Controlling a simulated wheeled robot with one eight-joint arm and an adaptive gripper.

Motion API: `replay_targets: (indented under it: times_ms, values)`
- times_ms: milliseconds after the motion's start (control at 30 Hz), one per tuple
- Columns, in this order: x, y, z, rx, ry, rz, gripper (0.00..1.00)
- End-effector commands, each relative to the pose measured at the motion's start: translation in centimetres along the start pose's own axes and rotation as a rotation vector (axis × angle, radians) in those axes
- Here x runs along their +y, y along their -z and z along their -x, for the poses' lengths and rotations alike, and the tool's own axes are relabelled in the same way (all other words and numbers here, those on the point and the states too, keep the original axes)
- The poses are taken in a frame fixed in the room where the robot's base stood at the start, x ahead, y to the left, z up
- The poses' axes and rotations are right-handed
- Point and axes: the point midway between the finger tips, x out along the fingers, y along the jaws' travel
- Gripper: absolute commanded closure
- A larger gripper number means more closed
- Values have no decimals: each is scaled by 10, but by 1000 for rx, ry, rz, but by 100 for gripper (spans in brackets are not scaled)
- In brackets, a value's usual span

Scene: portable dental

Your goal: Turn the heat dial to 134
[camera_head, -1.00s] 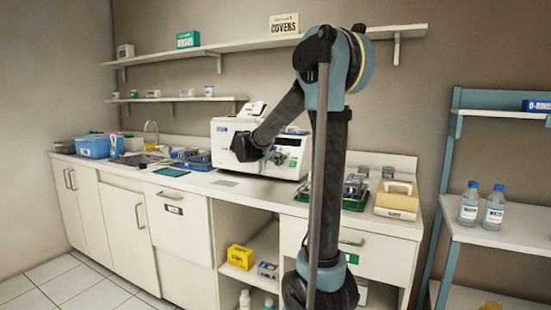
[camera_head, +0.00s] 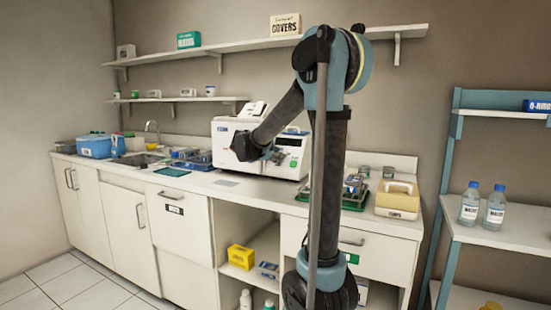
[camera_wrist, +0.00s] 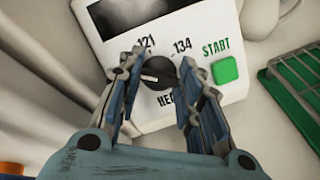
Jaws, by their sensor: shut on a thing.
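The heat dial (camera_wrist: 158,72) is a dark round knob on the white front panel of the machine (camera_head: 228,128), between the printed marks 121 and 134. Its pointer line looks directed to the left, below the 121 mark. My gripper (camera_wrist: 156,88) is shut on the dial, with one finger on each side of it. The label below the dial is partly hidden by a finger. In the head view my arm covers the dial and part of the machine's front. A green START button (camera_wrist: 225,70) sits right of the 134 mark.
A dark display (camera_wrist: 130,12) lies above the dial. A green rack (camera_wrist: 298,90) stands right of the machine. On the counter, a blue tray (camera_head: 192,163) is to the left and a beige box (camera_head: 397,201) to the right.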

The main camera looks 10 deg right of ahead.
Motion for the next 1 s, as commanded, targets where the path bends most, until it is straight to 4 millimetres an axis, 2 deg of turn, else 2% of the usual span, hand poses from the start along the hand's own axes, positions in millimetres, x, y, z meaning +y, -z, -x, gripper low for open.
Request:
replay_targets:
  times_ms: [267,1000]
  values:
    - [2,-1,-2,-3,41,-204,91]
    - [2,-2,-2,-3,181,-896,91]
